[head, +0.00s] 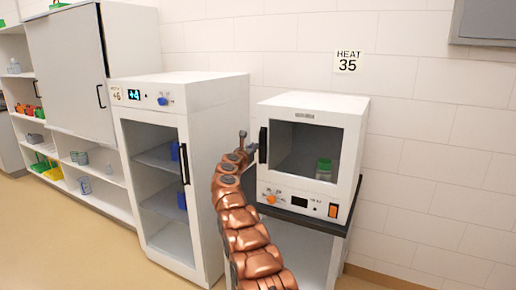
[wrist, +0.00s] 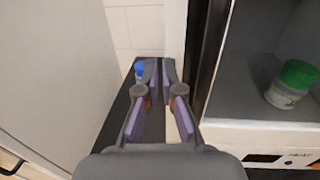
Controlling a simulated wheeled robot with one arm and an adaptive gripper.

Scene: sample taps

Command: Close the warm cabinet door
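The warm cabinet (head: 318,104) is a small white box on a dark-topped stand, below the "HEAT 35" sign. Its door has a window and a dark upright handle (head: 263,145) on the left. I cannot tell if the door sits flush or slightly ajar. A green-lidded jar (head: 324,169) shows inside; it also shows at right in the wrist view (wrist: 292,84). My gripper (head: 243,139) is just left of the handle, apart from it as far as I can tell. In the wrist view its fingers (wrist: 161,68) are nearly together, with nothing visible between them.
A white "+4" fridge (head: 214,97) with a glass door stands close on the left. Further left are a tall cabinet (head: 75,65) and shelves. A small blue thing (wrist: 139,70) shows beyond my left finger.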

